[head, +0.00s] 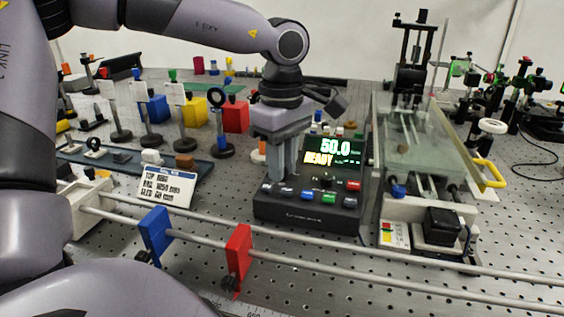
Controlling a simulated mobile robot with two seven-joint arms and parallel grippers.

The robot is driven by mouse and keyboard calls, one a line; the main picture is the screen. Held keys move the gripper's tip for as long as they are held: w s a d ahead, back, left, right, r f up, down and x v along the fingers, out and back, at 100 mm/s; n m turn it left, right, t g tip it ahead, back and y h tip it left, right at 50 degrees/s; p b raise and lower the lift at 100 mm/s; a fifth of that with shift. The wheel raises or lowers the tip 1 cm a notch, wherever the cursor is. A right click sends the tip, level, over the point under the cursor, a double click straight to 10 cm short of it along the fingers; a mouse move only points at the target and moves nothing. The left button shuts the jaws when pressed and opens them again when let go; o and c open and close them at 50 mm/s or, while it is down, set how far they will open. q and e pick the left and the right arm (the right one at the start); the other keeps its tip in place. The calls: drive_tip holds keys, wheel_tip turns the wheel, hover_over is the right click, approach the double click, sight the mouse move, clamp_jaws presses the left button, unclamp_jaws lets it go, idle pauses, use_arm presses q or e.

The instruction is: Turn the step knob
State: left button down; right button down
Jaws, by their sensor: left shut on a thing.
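The black console (313,213) stands on the perforated bench, with a lit display (335,150) that reads 50.0 and READY. Several coloured buttons (308,194) line its sloped front. My left gripper (284,172) points down over the console's left part, left of the display. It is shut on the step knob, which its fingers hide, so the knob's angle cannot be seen. My right gripper is not in view.
A rail with a blue carriage (155,232) and a red carriage (238,254) runs in front of the console. A glass-covered stage (418,140) with a yellow handle (490,172) stands to the right. Several posts and coloured blocks stand at the left.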

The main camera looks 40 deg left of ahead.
use_arm(q)
drive_tip(key=c, duration=1)
unclamp_jaws()
wheel_tip(320, 180, up, 7)
drive_tip(key=shift+r+p, duration=0.15)
drive_tip(key=shift+p, duration=0.3)
